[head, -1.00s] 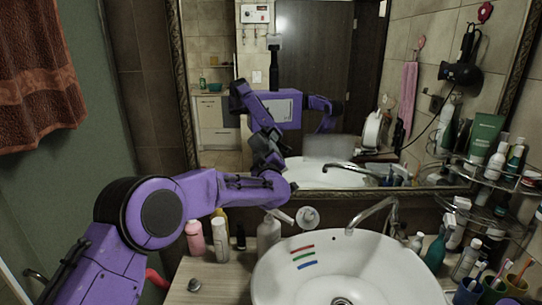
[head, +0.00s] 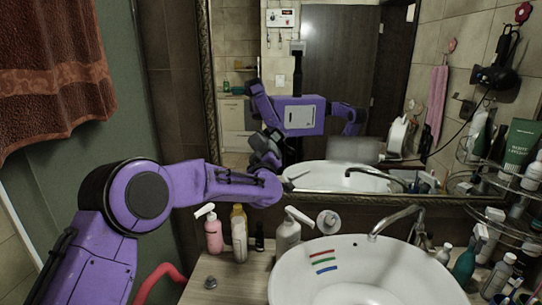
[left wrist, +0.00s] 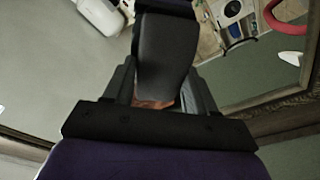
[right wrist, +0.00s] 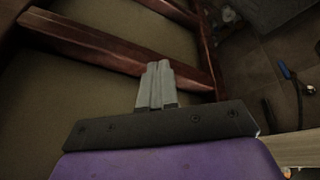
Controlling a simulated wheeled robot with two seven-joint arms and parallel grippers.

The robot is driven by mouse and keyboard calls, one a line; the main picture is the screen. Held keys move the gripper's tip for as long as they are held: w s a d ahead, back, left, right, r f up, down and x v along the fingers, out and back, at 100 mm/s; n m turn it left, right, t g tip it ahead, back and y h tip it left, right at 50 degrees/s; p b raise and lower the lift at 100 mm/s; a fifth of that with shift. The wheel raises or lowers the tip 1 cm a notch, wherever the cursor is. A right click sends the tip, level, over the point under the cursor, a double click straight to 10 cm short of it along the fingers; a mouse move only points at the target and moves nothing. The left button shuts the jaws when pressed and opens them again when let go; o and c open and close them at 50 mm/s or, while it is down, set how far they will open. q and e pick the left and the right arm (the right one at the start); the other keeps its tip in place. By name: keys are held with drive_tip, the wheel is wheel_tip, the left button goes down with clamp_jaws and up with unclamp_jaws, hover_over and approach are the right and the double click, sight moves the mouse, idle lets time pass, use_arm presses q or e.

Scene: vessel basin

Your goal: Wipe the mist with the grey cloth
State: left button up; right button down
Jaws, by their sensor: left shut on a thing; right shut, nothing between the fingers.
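The mist is a blurred whitish patch (head: 353,150) on the mirror (head: 345,70), above the basin. My left arm reaches across the left of the head view towards the mirror; its jaws cannot be made out clearly there. In the left wrist view my left gripper (left wrist: 163,88) is shut on a dark grey thing, which looks like the grey cloth (left wrist: 166,50). The mirror fills the background of that view; whether the cloth touches the glass I cannot tell. My right gripper (right wrist: 157,75) is shut and empty, in front of dark reddish wooden bars.
The white basin (head: 350,285) with its tap (head: 397,220) stands below the mirror. A pink bottle (head: 213,235) and other bottles stand left of it. A wire shelf (head: 500,195) with toiletries is at the right. A brown towel (head: 55,80) hangs at the left.

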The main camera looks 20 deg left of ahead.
use_arm(q)
drive_tip(key=a, duration=0.1)
drive_tip(key=s+a, duration=0.1)
drive_tip(key=a, duration=0.1)
drive_tip(key=a+b, duration=0.1)
drive_tip(key=a, duration=0.1)
drive_tip(key=shift+s+a, duration=0.25)
drive_tip(key=shift+s+d+f+b, duration=0.1)
drive_tip(key=shift+s+d+b, duration=0.2)
drive_tip(key=shift+s, duration=0.2)
approach(248, 146)
drive_tip(key=shift+w+a+b, duration=0.1)
drive_tip(key=shift+a+b, duration=0.25)
drive_tip(key=shift+b, duration=0.1)
